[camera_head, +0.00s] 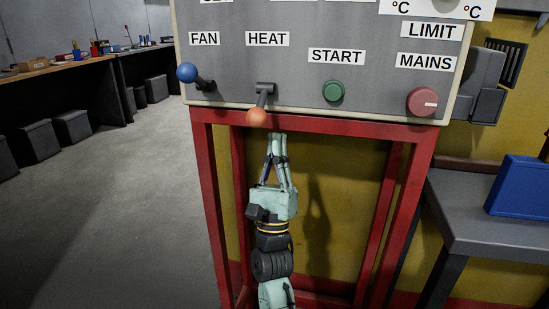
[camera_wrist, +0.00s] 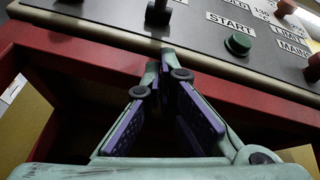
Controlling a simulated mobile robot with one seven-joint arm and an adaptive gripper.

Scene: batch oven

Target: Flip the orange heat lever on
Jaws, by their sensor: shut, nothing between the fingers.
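The orange heat lever (camera_head: 257,117) is on the grey control panel under the HEAT label. Its ball knob hangs below its pivot, by the panel's lower edge. My gripper (camera_head: 277,137) points up, with its fingertips just below and right of the orange knob in the head view. I cannot tell whether they touch. The fingers are shut at the tips and hold nothing. In the wrist view my gripper (camera_wrist: 160,62) reaches up to the panel's lower edge. A dark fitting (camera_wrist: 158,13) shows above the fingertips there; no orange knob is visible in that view.
A blue-knobbed FAN lever (camera_head: 187,72) is left of the heat lever, its knob raised. A green START button (camera_head: 333,91) and red MAINS knob (camera_head: 422,101) are to the right. A red frame (camera_head: 330,125) runs under the panel. A grey table (camera_head: 480,215) stands right.

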